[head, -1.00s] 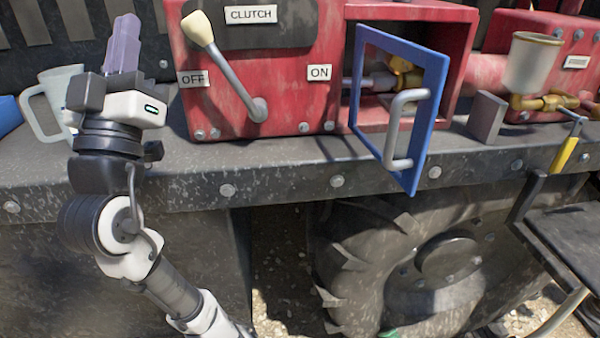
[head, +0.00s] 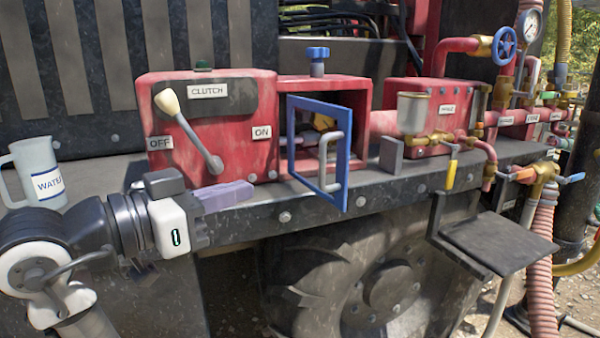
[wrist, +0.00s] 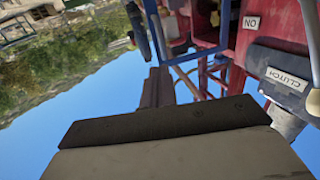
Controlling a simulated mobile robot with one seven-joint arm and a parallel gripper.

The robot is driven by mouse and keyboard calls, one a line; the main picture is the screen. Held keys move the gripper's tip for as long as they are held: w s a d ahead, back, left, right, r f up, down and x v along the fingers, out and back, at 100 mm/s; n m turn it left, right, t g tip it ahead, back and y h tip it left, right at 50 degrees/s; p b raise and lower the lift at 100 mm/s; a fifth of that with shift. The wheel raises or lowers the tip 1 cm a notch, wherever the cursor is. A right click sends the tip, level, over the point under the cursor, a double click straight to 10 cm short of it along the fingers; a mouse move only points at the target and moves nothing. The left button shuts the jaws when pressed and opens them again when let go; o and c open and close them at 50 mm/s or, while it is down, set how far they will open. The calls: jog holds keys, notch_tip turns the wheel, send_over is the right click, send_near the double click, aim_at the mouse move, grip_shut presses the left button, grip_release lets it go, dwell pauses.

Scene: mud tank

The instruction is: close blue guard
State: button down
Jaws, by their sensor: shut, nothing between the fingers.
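The blue guard (head: 347,160) is a square frame with a grey bar handle (head: 324,163). It stands swung out in front of the opening of the red box (head: 362,98), its right edge towards me. Part of the blue frame shows in the wrist view (wrist: 187,82). My gripper (head: 250,188) has pale purple fingers, shut and empty, pointing right. It is left of the guard, in front of the shelf edge and apart from the handle. The fingers look dark in the wrist view (wrist: 152,88).
The clutch lever (head: 185,125) stands above my gripper, on the red clutch box (head: 235,130). A water jug (head: 38,172) is at the left. A small grey block (head: 391,155) and a cup (head: 412,112) are right of the guard. A dark step (head: 498,240) juts out lower right.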

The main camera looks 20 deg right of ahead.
aim_at(320, 166)
jog(key=p+x, duration=0.3)
jog(key=x, duration=0.9)
jog(key=shift+w+d, duration=0.15)
jog(key=shift+d, duration=0.25)
jog(key=shift+d, duration=0.15)
